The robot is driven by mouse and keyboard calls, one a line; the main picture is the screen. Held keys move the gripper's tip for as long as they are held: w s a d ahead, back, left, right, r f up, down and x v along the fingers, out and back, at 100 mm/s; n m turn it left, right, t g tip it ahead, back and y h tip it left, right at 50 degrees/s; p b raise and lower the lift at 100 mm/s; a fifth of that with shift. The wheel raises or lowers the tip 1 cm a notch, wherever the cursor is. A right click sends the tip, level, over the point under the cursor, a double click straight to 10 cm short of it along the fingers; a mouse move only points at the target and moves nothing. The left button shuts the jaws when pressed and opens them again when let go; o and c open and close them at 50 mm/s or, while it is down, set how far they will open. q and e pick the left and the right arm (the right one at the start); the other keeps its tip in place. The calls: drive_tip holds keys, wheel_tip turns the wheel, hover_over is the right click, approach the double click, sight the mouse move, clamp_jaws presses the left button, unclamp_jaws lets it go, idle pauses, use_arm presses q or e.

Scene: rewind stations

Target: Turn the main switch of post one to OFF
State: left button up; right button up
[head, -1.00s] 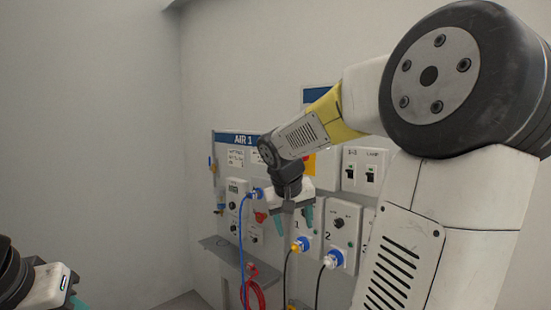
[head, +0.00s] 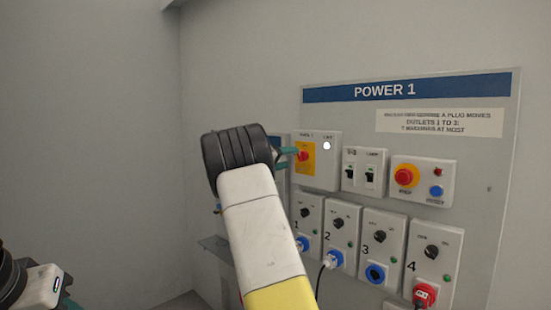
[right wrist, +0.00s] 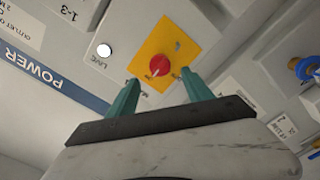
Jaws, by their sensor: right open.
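The main switch is a red knob (head: 304,156) on a yellow plate (head: 309,168), in a white box at the upper left of the POWER 1 panel. In the right wrist view the red knob (right wrist: 159,66) shows between and slightly beyond my teal fingertips, with a pale pointer mark on it. My right gripper (right wrist: 160,80) is open there, one finger on each side; I cannot tell whether they touch the knob. In the head view my right gripper (head: 287,151) is mostly hidden behind my wrist. My left gripper (head: 68,300) is partly in view at the lower left.
A white lamp (head: 327,147) glows beside the switch. To its right are a breaker box (head: 365,171) and a red emergency button (head: 404,176). Below are several outlet boxes with black knobs, some with plugs (head: 332,259). The grey wall at left is bare.

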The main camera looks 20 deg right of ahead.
sight(299, 156)
drive_tip(key=x, duration=0.6)
clamp_jaws()
